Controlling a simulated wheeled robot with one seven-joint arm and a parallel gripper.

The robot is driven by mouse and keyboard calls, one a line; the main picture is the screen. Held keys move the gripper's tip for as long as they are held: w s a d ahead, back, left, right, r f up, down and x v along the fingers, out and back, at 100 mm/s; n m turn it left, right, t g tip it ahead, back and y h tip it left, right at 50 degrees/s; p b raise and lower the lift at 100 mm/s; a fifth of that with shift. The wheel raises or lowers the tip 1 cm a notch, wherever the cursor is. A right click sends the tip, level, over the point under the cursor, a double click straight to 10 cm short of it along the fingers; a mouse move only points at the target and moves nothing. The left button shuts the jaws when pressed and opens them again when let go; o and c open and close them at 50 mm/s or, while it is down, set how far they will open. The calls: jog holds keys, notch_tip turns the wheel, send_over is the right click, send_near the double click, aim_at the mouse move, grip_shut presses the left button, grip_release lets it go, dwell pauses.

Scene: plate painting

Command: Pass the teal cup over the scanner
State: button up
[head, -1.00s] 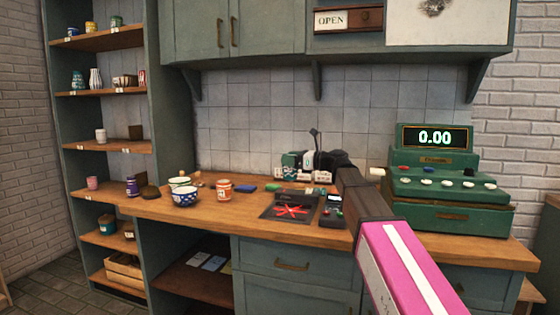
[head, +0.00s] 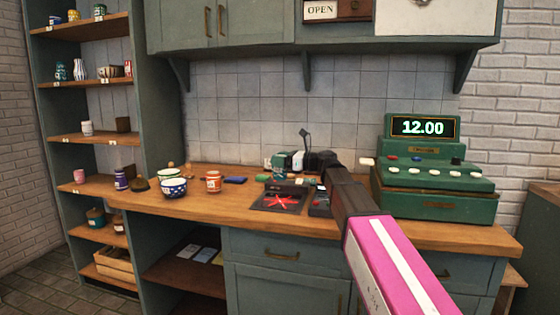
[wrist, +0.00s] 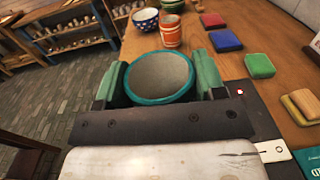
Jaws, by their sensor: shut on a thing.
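The teal cup (wrist: 160,78), with a teal rim and pale grey inside, sits between the two green fingers of my gripper (wrist: 160,84) in the wrist view. My gripper is shut on it. In the head view my gripper (head: 284,162) is above the back of the counter, behind the scanner as seen there; the cup is small and hard to make out. The scanner (head: 280,202) is a dark flat pad with a red star-shaped light on the counter. The green register (head: 435,180) at right shows 12.00 on its display (head: 423,127).
An orange-red cup (head: 213,182), a blue patterned bowl (head: 174,188) and a green-rimmed bowl (head: 169,174) stand left of the scanner. A card terminal (head: 319,203) is beside it. Coloured blocks, including a red one (wrist: 212,20), lie on the counter (head: 235,212).

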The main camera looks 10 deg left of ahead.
notch_tip(320, 180, up, 5)
jog(key=shift+f, duration=0.1)
dwell(0.5)
